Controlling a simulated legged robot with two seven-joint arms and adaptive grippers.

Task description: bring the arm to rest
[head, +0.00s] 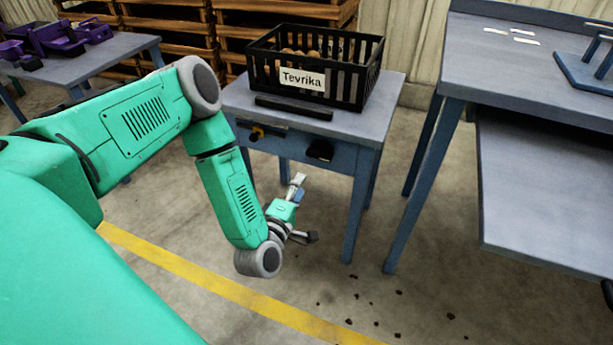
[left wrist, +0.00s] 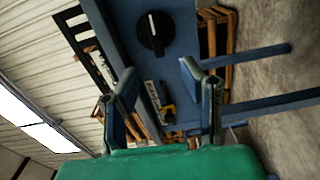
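My left arm (head: 235,195) reaches in from the left and bends down in front of a small blue-grey table (head: 375,122). My left gripper (head: 306,208) hangs in the air below the tabletop, before the table's front. In the left wrist view the two fingers of the left gripper (left wrist: 158,80) stand wide apart with nothing between them. A black knob (head: 320,150) is on the table's front panel. In the left wrist view the knob (left wrist: 155,33) lies beyond the fingers, apart from them. My right gripper is not seen.
A black crate (head: 346,89) labelled Tevrika, holding brown potatoes, stands on the small table behind a black bar (head: 293,107). A larger blue table (head: 545,75) stands right. A table with purple bins (head: 60,38) stands back left. Dark crumbs (head: 357,295) lie on the floor.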

